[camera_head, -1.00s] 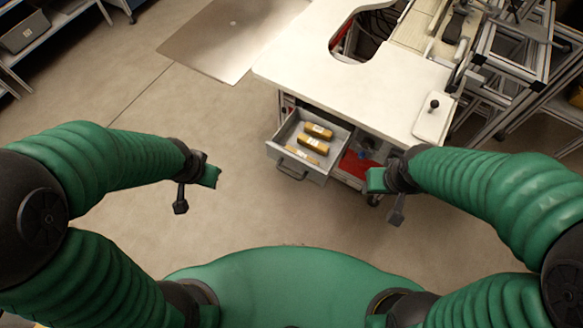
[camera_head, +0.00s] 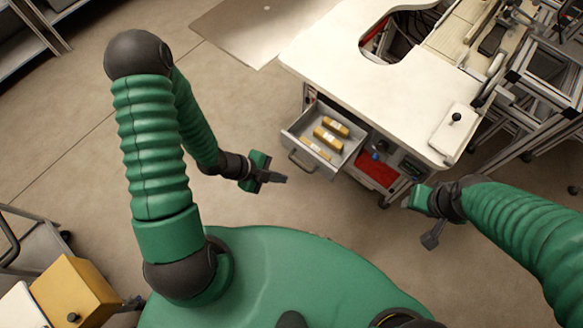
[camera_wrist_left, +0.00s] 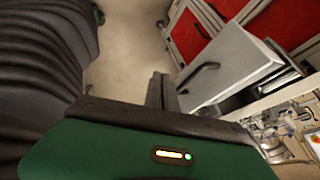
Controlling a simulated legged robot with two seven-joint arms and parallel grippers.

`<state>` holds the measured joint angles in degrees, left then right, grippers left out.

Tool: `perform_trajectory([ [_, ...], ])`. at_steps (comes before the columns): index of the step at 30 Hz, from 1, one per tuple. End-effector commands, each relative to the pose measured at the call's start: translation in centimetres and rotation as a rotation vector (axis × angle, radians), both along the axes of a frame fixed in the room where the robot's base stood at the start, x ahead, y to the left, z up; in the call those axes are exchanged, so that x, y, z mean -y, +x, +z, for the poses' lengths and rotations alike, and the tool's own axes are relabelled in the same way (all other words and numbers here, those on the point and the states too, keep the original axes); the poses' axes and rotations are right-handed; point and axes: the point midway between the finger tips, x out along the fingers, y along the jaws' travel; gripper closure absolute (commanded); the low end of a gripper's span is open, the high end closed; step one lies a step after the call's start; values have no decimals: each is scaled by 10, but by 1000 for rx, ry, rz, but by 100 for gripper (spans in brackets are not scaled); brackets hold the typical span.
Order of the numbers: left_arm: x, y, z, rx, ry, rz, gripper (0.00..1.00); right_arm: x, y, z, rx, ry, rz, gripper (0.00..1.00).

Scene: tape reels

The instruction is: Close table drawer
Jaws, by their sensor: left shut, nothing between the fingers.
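The grey table drawer (camera_head: 345,158) is pulled open from the white-topped table (camera_head: 365,85). It holds several yellow-brown packages (camera_head: 328,138). Its dark handle (camera_head: 300,163) is on the front panel, which also shows in the left wrist view (camera_wrist_left: 235,62). My left gripper (camera_head: 284,179) is shut and empty, just in front of and slightly below the handle in the picture, seemingly apart from it. Its fingers also show in the left wrist view (camera_wrist_left: 159,88), left of the handle. My right gripper (camera_head: 430,242) hangs right of the drawer, away from it; its fingers are too unclear to judge.
A red compartment (camera_head: 376,174) lies beside the drawer under the tabletop. Metal frames (camera_head: 540,85) stand at the right. A yellow box (camera_head: 75,292) is at the lower left. The floor (camera_head: 90,145) between my left arm and the shelves is clear.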

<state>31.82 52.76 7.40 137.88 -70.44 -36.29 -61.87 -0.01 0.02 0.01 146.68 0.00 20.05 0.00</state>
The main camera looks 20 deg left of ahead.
Motion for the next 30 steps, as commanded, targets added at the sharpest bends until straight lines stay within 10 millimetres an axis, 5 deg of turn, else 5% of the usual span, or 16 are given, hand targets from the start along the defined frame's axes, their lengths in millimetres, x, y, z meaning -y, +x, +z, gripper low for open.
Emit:
perform_trajectory([
  [2,10,4,-14,-3,-2,-3,100,0,0,-2,0,0,0,55],
  [9,20,37,-5,1,1,1,100,0,0,15,1,0,0,55],
  [30,28,59,-4,2,0,-1,100,0,0,19,0,0,0,55],
])
